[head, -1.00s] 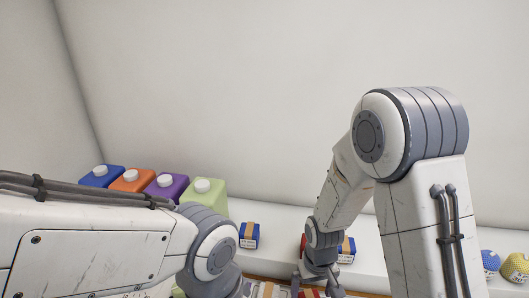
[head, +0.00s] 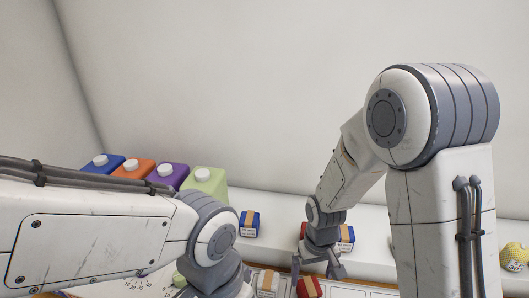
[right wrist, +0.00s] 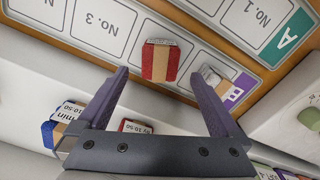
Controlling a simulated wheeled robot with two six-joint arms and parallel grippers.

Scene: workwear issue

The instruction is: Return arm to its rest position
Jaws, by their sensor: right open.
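My right gripper (head: 318,272) is open and empty, pointing down above the front of the shelf. In the right wrist view its two fingers (right wrist: 160,74) stand wide apart. A red and tan box (right wrist: 160,62) lies beyond the fingertips on a board with numbered fields (right wrist: 103,22), apart from the fingers. That red box also shows at the bottom of the head view (head: 308,289). My left arm crosses the lower left of the head view; its gripper is out of view.
Blue, orange, purple and green jugs (head: 207,183) stand at the back left. A blue box (head: 249,223) and another blue box (head: 346,236) stand on the white shelf. A yellow item (head: 515,257) is at the far right. A white-topped box (right wrist: 211,76) lies near the right finger.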

